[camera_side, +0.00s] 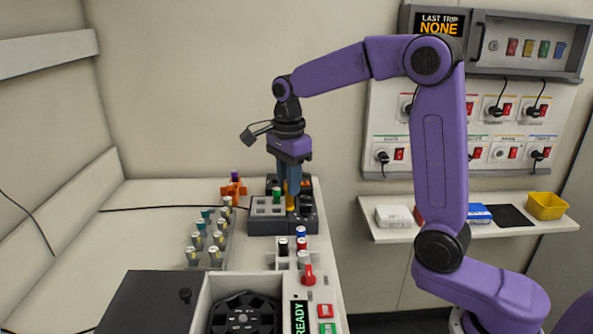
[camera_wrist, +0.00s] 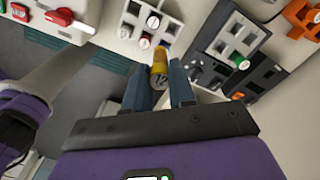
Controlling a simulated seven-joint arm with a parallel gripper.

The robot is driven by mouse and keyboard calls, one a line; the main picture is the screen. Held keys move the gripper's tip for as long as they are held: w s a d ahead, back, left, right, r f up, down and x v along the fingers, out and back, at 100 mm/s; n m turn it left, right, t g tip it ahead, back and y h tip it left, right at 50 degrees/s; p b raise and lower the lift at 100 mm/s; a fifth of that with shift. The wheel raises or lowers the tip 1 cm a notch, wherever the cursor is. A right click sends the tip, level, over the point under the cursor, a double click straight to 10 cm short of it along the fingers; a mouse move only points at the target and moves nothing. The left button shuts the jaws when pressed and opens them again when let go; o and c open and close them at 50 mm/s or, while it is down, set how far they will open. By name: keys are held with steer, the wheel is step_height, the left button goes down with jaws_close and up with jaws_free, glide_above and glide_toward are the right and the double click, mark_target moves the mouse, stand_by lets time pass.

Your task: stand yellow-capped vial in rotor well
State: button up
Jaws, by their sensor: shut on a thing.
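My gripper (camera_side: 291,188) points down above the far end of the bench in the side view. It is shut on the yellow-capped vial (camera_side: 291,204), at the near side of a grey and black rack. I cannot tell whether the vial's lower end is clear of the rack. In the wrist view the yellow vial (camera_wrist: 158,77) lies between the two fingers. The black rotor (camera_side: 243,318) sits in the machine at the front of the bench, partly cut off by the frame edge; it is not recognisable in the wrist view.
The grey and black rack (camera_side: 262,227) holds a green-capped vial (camera_side: 277,194). An orange holder (camera_side: 233,189) stands behind it. Several vials stand in a rack (camera_side: 222,238) at left. A small block with capped vials (camera_side: 283,262) and a red knob (camera_side: 308,275) lie towards the rotor.

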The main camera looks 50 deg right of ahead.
steer(key=s+a+f+n, duration=0.2)
steer(key=s+a, duration=0.3)
steer(key=a, duration=0.5)
steer(key=n, duration=0.2)
glide_above(267, 303)
steer(key=s+a, duration=0.3)
step_height(267, 303, down, 3)
steer(key=shift+w+d+f, duration=0.1)
steer(key=shift+d+f, duration=0.05)
steer(key=shift+f, duration=0.95)
steer(key=shift+w+d+f, duration=0.1)
steer(key=shift+f, duration=1)
steer(key=shift+f, duration=2)
steer(key=o, duration=0.9)
steer(key=shift+s, duration=0.1)
